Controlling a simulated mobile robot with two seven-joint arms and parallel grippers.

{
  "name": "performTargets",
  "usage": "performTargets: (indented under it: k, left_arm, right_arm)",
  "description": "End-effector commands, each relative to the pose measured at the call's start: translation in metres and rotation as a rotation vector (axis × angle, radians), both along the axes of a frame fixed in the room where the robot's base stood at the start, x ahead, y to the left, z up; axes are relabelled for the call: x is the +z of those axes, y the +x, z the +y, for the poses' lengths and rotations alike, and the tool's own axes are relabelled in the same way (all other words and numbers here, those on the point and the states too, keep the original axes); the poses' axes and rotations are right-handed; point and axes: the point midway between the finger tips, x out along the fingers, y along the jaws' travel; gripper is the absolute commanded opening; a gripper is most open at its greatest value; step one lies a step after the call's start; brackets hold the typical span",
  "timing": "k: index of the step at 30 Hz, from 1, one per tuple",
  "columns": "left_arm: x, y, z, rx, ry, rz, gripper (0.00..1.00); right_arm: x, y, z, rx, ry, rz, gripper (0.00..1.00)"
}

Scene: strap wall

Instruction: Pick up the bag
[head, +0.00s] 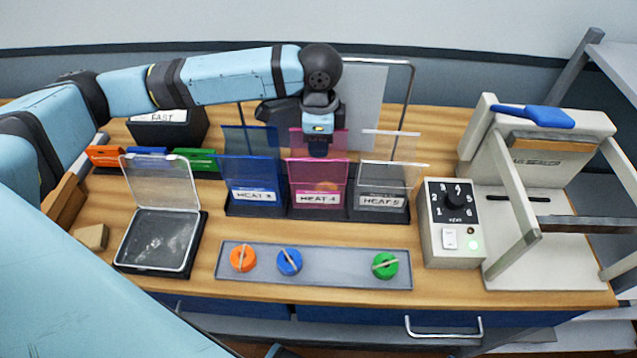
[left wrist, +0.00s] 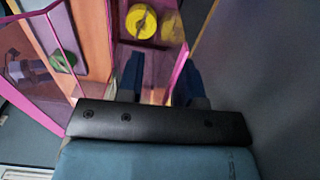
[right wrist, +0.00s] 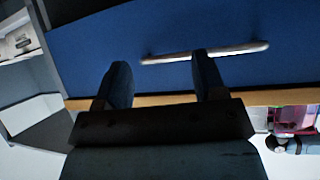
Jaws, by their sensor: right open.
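Three translucent bags stand in a row in a dark holder in the head view: a blue one (head: 252,172) labelled HEAT 3, a pink one (head: 318,172) labelled HEAT 4 and a clear one (head: 385,178) labelled HEAT 5. My left gripper (head: 318,150) points down at the top of the pink bag, among its upper panels. In the left wrist view, its fingers (left wrist: 162,80) are apart beside pink edges; whether they grip anything is unclear. A yellow round piece (left wrist: 142,22) shows beyond them. My right gripper (right wrist: 162,85) is open and empty before the blue drawer front (right wrist: 90,50).
A grey tray (head: 335,276) holds orange, blue and green discs. A clear-lidded box (head: 160,240) stands left. A dial box (head: 453,225) and a press with a blue handle (head: 535,116) stand right. A metal frame (head: 410,90) rises behind the bags. A drawer handle (right wrist: 205,53) is near my right gripper.

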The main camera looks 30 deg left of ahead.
Motion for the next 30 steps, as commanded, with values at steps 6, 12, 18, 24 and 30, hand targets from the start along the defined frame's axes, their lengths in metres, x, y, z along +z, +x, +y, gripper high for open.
performTargets:
  k: [6, 12, 18, 24, 30]
  left_arm:
    - [0.000, 0.000, 0.000, 0.000, 0.000, 0.000, 0.00]
    - [0.001, 0.000, 0.000, 0.000, 0.000, 0.000, 0.00]
    - [0.002, 0.000, 0.000, 0.000, -0.001, 0.000, 0.00]
    - [0.017, 0.000, -0.001, 0.000, -0.002, -0.001, 0.00]
    - [0.056, 0.001, 0.000, 0.000, -0.002, -0.005, 0.00]
  right_arm:
    - [-0.003, -0.002, 0.000, 0.001, -0.001, 0.006, 0.64]
    - [-0.003, -0.002, 0.001, 0.002, -0.001, 0.006, 0.64]
    - [-0.002, -0.002, 0.001, 0.003, 0.000, 0.004, 0.64]
    - [0.000, -0.001, 0.001, 0.003, 0.001, 0.001, 0.64]
    - [0.002, -0.001, 0.001, 0.003, 0.002, 0.000, 0.64]
